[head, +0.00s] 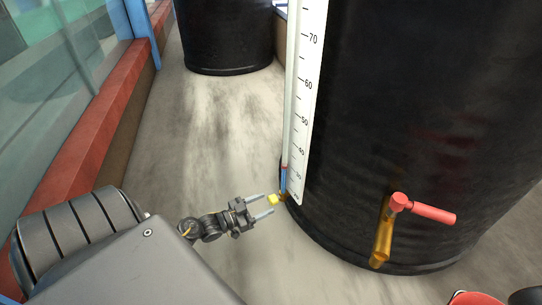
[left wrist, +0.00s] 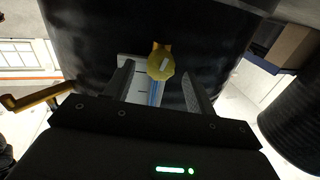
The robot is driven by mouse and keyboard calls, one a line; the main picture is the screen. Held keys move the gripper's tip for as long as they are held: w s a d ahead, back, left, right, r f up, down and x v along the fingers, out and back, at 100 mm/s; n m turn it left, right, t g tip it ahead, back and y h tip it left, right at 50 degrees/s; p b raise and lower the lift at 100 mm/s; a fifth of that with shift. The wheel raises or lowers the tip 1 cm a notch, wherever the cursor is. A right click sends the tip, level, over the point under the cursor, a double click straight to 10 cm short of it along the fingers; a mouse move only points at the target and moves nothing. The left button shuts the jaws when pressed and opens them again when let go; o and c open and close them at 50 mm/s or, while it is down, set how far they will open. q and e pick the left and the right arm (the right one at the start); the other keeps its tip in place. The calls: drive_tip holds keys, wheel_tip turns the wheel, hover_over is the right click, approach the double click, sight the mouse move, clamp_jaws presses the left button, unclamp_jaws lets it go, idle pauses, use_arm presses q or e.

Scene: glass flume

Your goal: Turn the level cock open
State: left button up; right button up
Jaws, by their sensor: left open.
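The level cock is a small yellow knob (head: 273,199) at the foot of the gauge tube on the large black tank (head: 430,90). In the left wrist view the yellow knob (left wrist: 161,66) is faceted and has a pale mark on its face. My left gripper (head: 267,204) is open, with its fingertips close to the knob. In the left wrist view, the knob shows between the two fingers of the left gripper (left wrist: 157,72), near their tips. I cannot tell whether either finger touches it. My right gripper is not in view.
A white scale (head: 309,75) with numbers runs up the tank beside the tube, which shows blue low down. A brass tap (head: 382,240) with a red lever (head: 432,212) juts from the tank at the right. Another black tank (head: 227,35) stands behind. Bare floor (head: 215,130) lies left.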

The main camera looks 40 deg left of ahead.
sight(269, 202)
use_arm(q)
drive_tip(key=shift+b+x, duration=0.55)
drive_tip(key=shift+x, duration=1.2)
